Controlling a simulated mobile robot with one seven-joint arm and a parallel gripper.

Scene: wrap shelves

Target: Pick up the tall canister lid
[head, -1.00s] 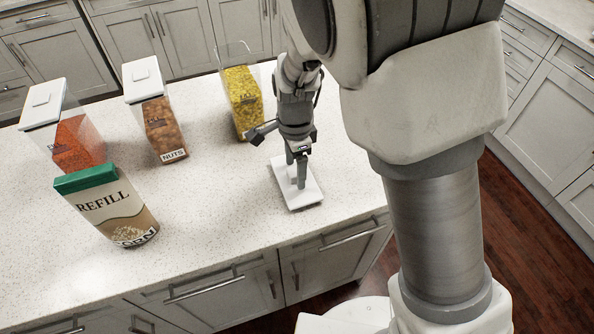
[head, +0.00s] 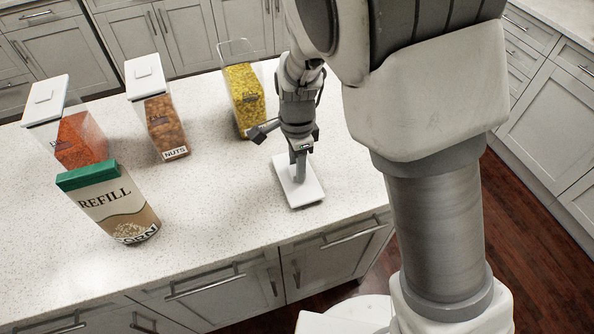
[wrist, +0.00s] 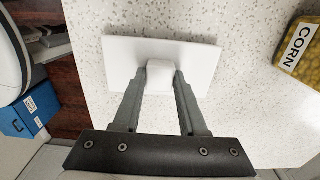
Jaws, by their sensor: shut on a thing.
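The canister lid (head: 306,192) is a white rectangular plate with a raised knob, lying near the front right edge of the counter. It also shows in the wrist view (wrist: 195,62), with its knob (wrist: 160,76) between my fingers. My gripper (head: 300,177) points down over the lid and is shut on the knob. In the wrist view my gripper (wrist: 160,88) has one finger on each side of the knob. A gap between lid and counter cannot be made out. An open clear canister of yellow corn (head: 245,98) stands behind and left of the lid.
A nuts canister (head: 165,125) and a canister of orange contents (head: 78,140), both with white lids, stand to the left. A green-topped refill carton (head: 108,205) stands at the front left. The counter (head: 215,195) between carton and lid is clear.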

